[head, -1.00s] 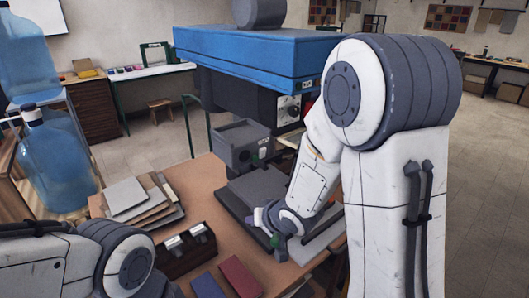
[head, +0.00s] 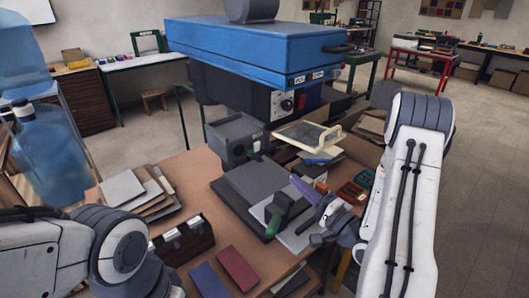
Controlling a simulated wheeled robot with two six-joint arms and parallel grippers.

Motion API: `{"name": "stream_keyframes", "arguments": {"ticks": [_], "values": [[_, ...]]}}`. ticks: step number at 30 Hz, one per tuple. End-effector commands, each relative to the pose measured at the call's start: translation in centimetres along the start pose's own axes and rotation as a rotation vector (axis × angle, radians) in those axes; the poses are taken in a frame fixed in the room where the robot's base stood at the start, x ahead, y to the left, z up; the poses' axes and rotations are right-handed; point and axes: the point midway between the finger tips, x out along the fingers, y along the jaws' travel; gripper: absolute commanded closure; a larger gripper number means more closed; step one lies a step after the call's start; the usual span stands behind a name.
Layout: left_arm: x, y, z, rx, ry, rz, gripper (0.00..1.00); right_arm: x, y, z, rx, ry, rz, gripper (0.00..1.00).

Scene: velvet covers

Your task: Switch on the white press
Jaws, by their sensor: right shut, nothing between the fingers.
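The press in front of me shows a blue upper body (head: 255,50), not a white one. A grey box (head: 233,137) with a small green part stands by the press. Below lies a dark flat platen (head: 255,188). My right gripper (head: 309,198) is shut and empty, low in front of the platen's right side and apart from the dial. Its fingertips are small and partly unclear. My left gripper is out of view; only my left arm shows.
A pale framed tray (head: 308,135) sits right of the platen. Stacked boards (head: 140,192), a dark box (head: 181,240), a blue slab (head: 208,281) and a red slab (head: 238,267) lie on the bench. Clear floor lies to the right.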

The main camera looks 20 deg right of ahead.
Motion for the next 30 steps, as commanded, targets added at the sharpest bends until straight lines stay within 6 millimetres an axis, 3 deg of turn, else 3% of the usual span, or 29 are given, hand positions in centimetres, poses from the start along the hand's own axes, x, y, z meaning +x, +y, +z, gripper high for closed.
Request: {"name": "stream_keyframes", "arguments": {"ticks": [7, 22, 24, 30], "values": [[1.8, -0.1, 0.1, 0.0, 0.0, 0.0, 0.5, 0.4, 0.6, -0.1, -0.009, -0.005, 0.004, 1.0], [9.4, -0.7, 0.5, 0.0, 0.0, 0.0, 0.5, 2.5, 0.7, 0.2, -0.008, -0.004, -0.003, 1.0], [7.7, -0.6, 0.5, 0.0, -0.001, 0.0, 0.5, 4.5, -0.3, 0.3, -0.001, -0.01, 0.001, 1.0], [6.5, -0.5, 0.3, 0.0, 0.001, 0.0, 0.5, 8.9, -0.3, 0.2, -0.001, -0.008, 0.0, 1.0]]}}
